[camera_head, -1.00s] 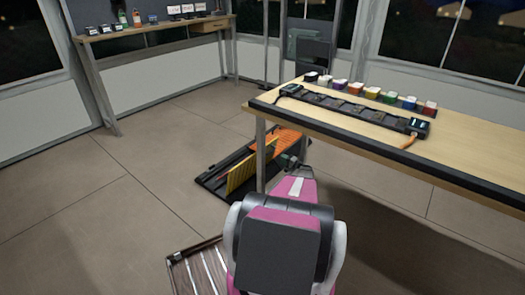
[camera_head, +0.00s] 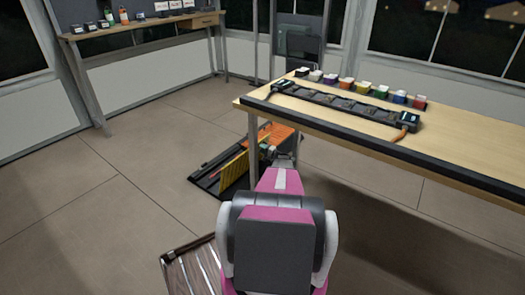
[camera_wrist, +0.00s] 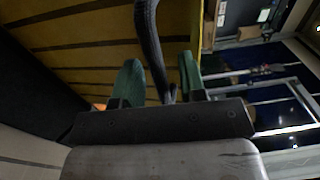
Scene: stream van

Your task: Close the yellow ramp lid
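The yellow ramp lid (camera_head: 234,173) stands steeply tilted up from a black tray (camera_head: 203,181) on the floor, beside the table leg. In the wrist view the lid's yellow face with dark stripes (camera_wrist: 90,35) fills the upper left. A black curved bar, seemingly a handle (camera_wrist: 152,40), runs down between my green fingertips. My gripper (camera_wrist: 160,78) is open, with gaps on both sides of the bar. In the head view my gripper (camera_head: 270,152) is close to the lid's right side and partly hidden by my arm. An orange ramp part (camera_head: 277,134) shows behind it.
A wooden table (camera_head: 460,152) with a black strip device (camera_head: 345,106) and several coloured blocks stands at right. Its leg (camera_head: 253,150) is right beside the lid. A slatted brown panel (camera_head: 190,270) lies on the floor at front. The floor at left is clear.

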